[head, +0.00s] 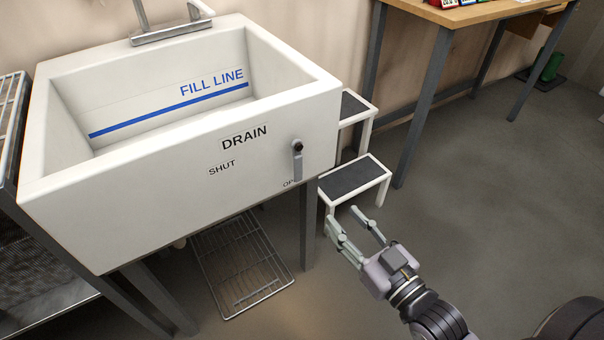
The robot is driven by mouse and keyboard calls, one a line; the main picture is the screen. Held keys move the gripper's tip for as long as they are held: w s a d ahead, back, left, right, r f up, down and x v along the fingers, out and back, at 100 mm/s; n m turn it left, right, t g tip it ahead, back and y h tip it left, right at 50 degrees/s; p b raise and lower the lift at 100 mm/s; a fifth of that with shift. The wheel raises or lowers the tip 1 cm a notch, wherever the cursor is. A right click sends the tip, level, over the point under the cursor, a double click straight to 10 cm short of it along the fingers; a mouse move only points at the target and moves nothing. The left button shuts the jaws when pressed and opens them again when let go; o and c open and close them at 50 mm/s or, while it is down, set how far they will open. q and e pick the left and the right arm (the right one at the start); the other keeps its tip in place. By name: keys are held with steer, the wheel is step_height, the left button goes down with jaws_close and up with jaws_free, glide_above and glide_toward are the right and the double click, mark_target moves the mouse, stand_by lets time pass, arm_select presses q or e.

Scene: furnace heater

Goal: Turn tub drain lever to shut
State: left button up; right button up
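The white tub (160,194) stands at the left of the head view, with "DRAIN" printed on its front face. The drain lever (298,163) is a grey handle on a dark round pivot near the right end of that face. It hangs downward, its lower end beside the partly covered "OP..." label. The "SHUT" label (222,169) is to the left of the lever. My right gripper (343,214) is open and empty, below and to the right of the lever and apart from it. My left gripper is not in view.
A white step stool (355,178) with dark treads stands right of the tub, close to my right gripper's fingers. A wire rack (240,262) lies under the tub. A wooden table (470,14) is at the back right. The floor at right is clear.

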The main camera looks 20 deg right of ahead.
mark_target(299, 169)
steer(key=b+x, duration=0.1)
steer(key=x, duration=1.4)
steer(key=shift+b, duration=0.35)
steer(key=shift+w+a, duration=0.25)
steer(key=shift+w, duration=0.4)
jaws_close()
